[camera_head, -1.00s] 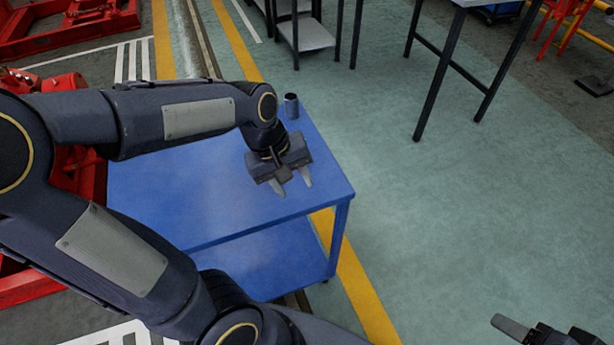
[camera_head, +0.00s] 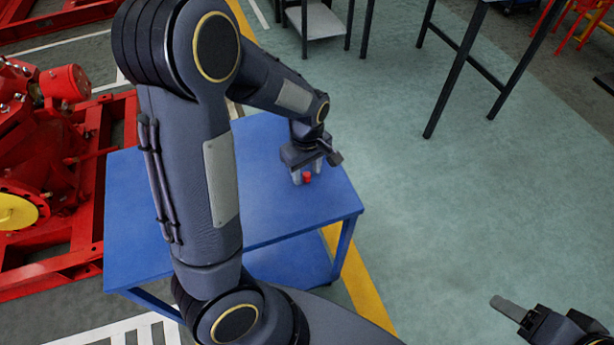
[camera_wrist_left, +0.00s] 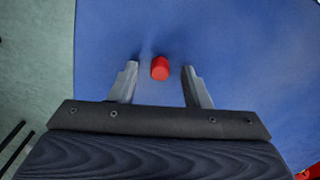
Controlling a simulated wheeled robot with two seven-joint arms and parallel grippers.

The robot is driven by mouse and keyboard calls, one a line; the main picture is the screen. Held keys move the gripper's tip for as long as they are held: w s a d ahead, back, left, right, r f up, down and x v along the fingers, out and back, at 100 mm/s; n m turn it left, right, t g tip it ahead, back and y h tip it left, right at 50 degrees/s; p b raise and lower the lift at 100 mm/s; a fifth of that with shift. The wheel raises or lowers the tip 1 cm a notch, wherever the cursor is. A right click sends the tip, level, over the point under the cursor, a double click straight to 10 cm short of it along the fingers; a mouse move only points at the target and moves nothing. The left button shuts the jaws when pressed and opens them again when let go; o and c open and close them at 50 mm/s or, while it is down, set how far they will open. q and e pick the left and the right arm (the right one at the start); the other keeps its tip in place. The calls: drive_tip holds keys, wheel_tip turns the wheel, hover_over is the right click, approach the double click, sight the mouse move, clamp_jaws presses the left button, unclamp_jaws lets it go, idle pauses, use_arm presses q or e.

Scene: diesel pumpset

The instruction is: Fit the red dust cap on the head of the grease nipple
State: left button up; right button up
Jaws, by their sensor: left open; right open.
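The red dust cap (camera_head: 307,177) stands on the blue table near its right end. My left gripper (camera_head: 307,176) is over it, fingers pointing down. In the left wrist view the cap (camera_wrist_left: 160,68) sits between the tips of the open fingers of my left gripper (camera_wrist_left: 160,72), with a gap on both sides. My right gripper (camera_head: 512,312) is at the lower right, open and empty, away from the table; only part of it shows. I cannot make out the grease nipple in these views.
The blue table (camera_head: 270,218) is otherwise bare where it shows; my left arm hides part of it. A red pumpset (camera_head: 45,150) on a red frame stands left of the table. Dark-legged tables (camera_head: 455,60) stand farther back. Green floor on the right is free.

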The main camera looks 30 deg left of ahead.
use_arm(q)
drive_tip(key=shift+f, duration=0.1)
clamp_jaws()
idle(0.4)
